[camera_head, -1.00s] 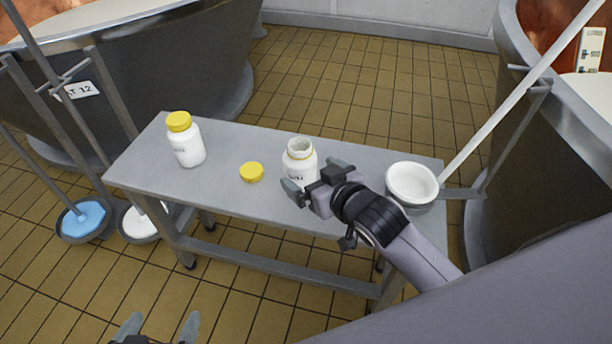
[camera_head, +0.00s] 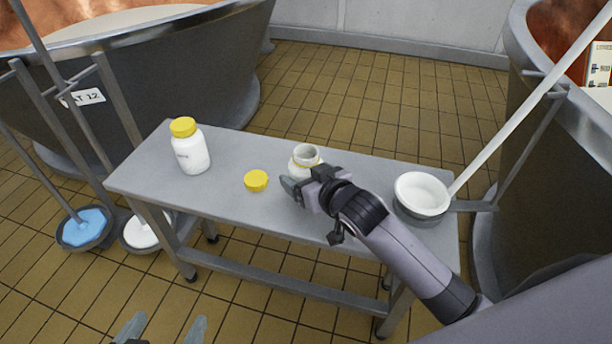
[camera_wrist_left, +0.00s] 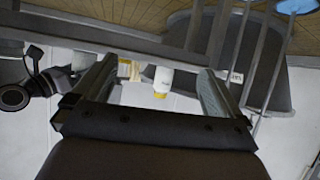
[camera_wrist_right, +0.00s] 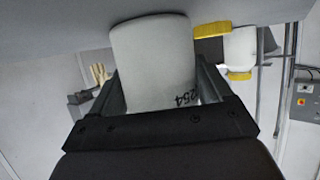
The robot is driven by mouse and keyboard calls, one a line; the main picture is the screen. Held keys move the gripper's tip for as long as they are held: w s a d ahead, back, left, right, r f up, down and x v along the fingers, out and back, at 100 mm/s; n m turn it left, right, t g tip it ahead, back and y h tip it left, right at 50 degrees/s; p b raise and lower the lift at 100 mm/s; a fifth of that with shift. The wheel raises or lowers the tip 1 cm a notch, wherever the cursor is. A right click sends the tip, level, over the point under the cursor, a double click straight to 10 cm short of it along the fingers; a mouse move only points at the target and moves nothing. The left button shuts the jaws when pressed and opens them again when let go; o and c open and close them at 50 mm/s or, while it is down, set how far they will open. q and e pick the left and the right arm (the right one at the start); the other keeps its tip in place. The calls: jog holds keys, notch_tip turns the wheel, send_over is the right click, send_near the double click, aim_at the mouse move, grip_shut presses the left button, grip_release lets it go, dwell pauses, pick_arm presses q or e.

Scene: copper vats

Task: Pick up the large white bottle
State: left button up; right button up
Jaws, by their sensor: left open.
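Two white bottles stand on the grey bench. The capped one with a yellow lid (camera_head: 192,152) is upright at the left end. The other bottle (camera_head: 304,160) is upright, open at the top, and stands right of the middle, partly hidden by my right gripper (camera_head: 305,186). In the right wrist view a white bottle (camera_wrist_right: 153,62) marked "254" lies between the fingers of my right gripper and nearly fills the gap; whether both fingers press it is unclear. My left gripper (camera_head: 163,330) is open and empty, low in front of the bench.
A loose yellow cap (camera_head: 256,181) lies between the bottles. A white bowl (camera_head: 422,194) sits at the right end of the grey bench (camera_head: 232,205). Large vats stand left (camera_head: 190,80) and right (camera_head: 540,130). Poles rise near trays holding blue (camera_head: 84,230) and white material (camera_head: 140,232).

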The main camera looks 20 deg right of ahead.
aim_at(312, 161)
jog(key=shift+r, duration=0.1)
jog(key=c, duration=0.7)
notch_tip(312, 161, up, 5)
jog(key=shift+p, duration=1.1)
jog(key=shift+c, duration=0.3)
notch_tip(312, 161, up, 5)
jog(key=shift+r+p, duration=0.1)
jog(key=shift+p, duration=0.85)
pick_arm(q)
jog(key=s+a+r+n+g+y+p, duration=0.1)
jog(key=s+a+r+p, duration=0.1)
jog(key=p, duration=0.5)
jog(key=a+r, duration=0.1)
jog(key=a, duration=0.1)
jog(key=shift+s+a+y+p, duration=0.25)
jog(key=shift+a+y+p, duration=0.05)
jog(key=shift+a+p, duration=0.1)
pick_arm(e)
notch_tip(312, 161, up, 13)
